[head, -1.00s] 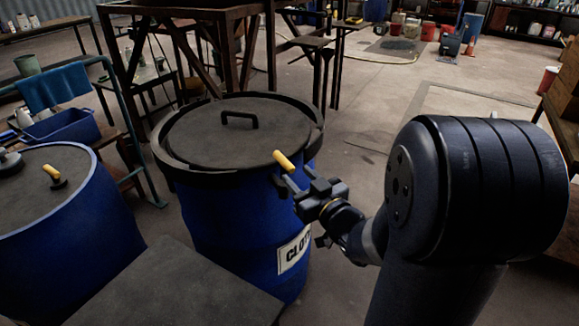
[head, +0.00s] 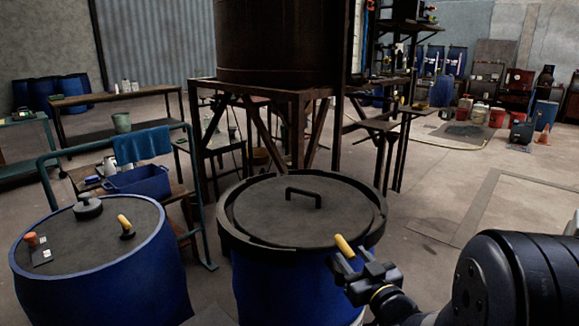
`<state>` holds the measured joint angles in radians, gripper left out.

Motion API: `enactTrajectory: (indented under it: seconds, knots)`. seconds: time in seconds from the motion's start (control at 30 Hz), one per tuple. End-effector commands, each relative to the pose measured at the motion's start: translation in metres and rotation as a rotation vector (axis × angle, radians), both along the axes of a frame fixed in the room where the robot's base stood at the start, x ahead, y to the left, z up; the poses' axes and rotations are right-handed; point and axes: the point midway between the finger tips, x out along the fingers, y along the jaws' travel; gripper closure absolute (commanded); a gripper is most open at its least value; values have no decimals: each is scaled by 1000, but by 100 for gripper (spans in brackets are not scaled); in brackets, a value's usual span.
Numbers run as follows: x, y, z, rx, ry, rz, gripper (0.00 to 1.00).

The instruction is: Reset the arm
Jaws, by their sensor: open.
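My gripper (head: 349,264) is open at the front right of the near blue drum, just below its dark rim. A short yellow handle (head: 345,245) shows right at the fingertips. I cannot tell whether the fingers touch it or whether it is fixed to the drum. The blue drum (head: 285,285) has a dark round lid (head: 305,211) with a bar handle on top, lying flat inside the thick rim. My arm comes in from the lower right corner.
A second blue vat (head: 100,285) stands at left, with a yellow-handled fitting (head: 126,228) and a black knob (head: 88,207) on top. A rusty steel frame (head: 290,95) with a tank stands behind the drum. Open floor (head: 490,195) lies to the right.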

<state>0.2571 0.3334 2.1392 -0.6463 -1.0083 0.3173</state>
Motion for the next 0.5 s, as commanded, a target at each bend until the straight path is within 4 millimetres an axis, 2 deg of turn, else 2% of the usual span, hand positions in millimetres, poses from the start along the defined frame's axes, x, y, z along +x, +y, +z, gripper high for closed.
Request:
enactTrajectory:
  seconds: [0.1,0.3,0.5]
  knots:
    - [24,8,-1,0,0,3,59]
    - [55,17,0,0,1,2,59]
    - [53,16,0,1,0,-32,59]
